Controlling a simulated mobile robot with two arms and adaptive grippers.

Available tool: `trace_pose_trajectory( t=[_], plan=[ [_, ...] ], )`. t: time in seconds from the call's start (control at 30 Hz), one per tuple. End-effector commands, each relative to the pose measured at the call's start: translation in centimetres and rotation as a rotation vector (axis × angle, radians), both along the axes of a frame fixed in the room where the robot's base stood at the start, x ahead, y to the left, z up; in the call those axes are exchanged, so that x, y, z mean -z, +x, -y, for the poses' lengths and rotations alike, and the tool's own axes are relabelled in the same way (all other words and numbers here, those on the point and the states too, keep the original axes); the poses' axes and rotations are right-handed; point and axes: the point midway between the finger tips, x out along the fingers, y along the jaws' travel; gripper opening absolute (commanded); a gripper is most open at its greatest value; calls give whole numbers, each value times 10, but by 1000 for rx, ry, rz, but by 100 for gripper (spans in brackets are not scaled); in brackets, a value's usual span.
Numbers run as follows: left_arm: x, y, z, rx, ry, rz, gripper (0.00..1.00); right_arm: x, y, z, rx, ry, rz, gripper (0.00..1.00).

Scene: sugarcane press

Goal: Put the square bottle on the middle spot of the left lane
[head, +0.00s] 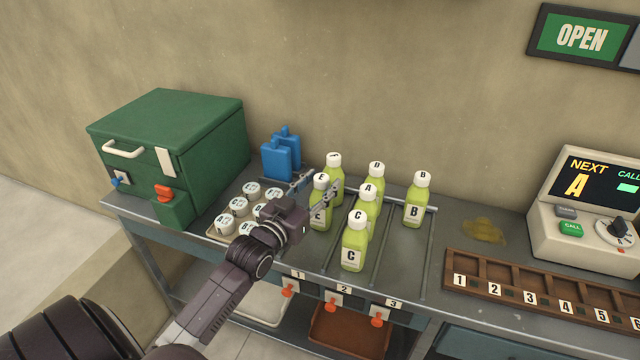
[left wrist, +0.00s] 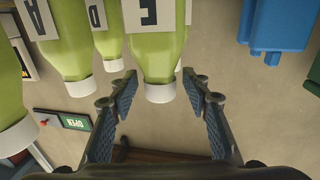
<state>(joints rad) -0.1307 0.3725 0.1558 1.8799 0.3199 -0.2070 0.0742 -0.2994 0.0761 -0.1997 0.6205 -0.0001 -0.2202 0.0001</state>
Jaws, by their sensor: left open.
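Several green juice bottles with white caps and letter labels stand upright on the lane rack. In the left lane, bottle E (head: 319,216) stands in front of another bottle (head: 335,165). My left gripper (head: 327,194) is open at bottle E. In the left wrist view, which is upside down, its fingers (left wrist: 160,102) lie on either side of bottle E's cap and shoulder (left wrist: 158,60), with gaps. Bottle C (head: 354,243), bottle A (head: 367,203) and bottle D (head: 376,173) stand in the middle lane, bottle B (head: 415,205) in the right lane. I cannot tell which bottle is square. My right gripper is out of view.
Round white-lidded items (head: 238,206) sit on a tray left of the lanes. Blue containers (head: 277,160) and a green machine (head: 170,135) stand behind and left. A numbered wooden rack (head: 520,293) and a call console (head: 590,205) are at right. The right lane's front is clear.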

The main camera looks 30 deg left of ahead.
Motion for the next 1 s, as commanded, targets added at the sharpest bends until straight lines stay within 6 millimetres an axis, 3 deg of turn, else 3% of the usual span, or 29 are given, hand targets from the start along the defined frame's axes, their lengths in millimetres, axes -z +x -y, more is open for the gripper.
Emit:
trace_pose_trajectory(
  t=[0.23, 0.7, 1.0],
  plan=[
    [-2, -11, 1, 0, 0, -2, 44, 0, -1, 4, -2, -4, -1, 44],
    [-1, -92, 4, 0, 0, -2, 44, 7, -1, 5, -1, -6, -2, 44],
    [-2, -118, 5, 0, 0, 0, 44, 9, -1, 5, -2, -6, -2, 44]
  ],
)
